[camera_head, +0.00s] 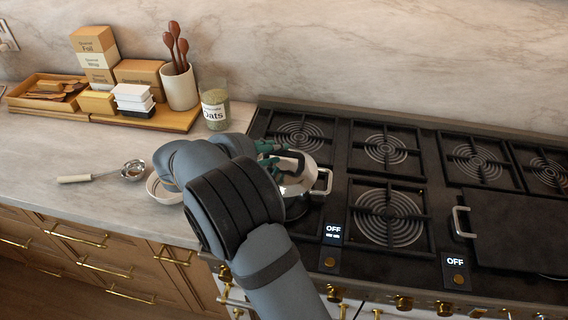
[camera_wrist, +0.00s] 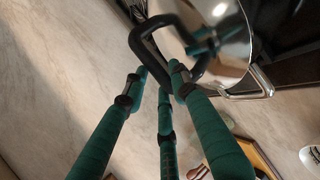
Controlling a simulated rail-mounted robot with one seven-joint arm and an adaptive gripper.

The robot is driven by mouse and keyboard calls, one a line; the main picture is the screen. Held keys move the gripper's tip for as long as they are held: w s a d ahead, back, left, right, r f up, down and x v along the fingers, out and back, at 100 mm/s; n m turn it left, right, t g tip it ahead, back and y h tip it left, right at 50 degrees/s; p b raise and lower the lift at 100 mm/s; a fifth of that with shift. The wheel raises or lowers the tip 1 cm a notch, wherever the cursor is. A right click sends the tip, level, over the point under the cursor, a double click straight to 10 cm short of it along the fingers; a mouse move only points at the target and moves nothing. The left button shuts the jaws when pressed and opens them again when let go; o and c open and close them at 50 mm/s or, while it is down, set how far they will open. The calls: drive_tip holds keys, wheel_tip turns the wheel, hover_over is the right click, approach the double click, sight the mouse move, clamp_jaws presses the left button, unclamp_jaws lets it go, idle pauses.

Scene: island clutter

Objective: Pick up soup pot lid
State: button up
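The soup pot lid (camera_wrist: 232,62) is shiny metal with a dark loop handle (camera_wrist: 141,33). It shows at the top right of the wrist view. In the head view the metal pot with its lid (camera_head: 302,182) sits on the left front part of the stove, partly hidden by my arm. My gripper (camera_wrist: 162,76) has green fingers with their tips close around the loop handle. In the head view, green fingers (camera_head: 270,148) show at the lid. Whether the fingers press on the handle cannot be told. The pot's side handle (camera_wrist: 250,94) sticks out below the lid.
A jar of oats (camera_head: 214,105) and a wooden tray (camera_head: 180,120) with boxes and a utensil crock (camera_head: 180,88) stand behind left. A ladle (camera_head: 100,174) and a white round dish (camera_head: 160,190) lie left. A dark griddle (camera_head: 515,235) covers the stove's right front.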

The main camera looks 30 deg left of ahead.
drive_tip(key=shift+w+f, duration=0.35)
drive_tip(key=shift+w, duration=0.25)
drive_tip(key=shift+s+d, duration=0.1)
drive_tip(key=shift+c, duration=0.4)
clamp_jaws()
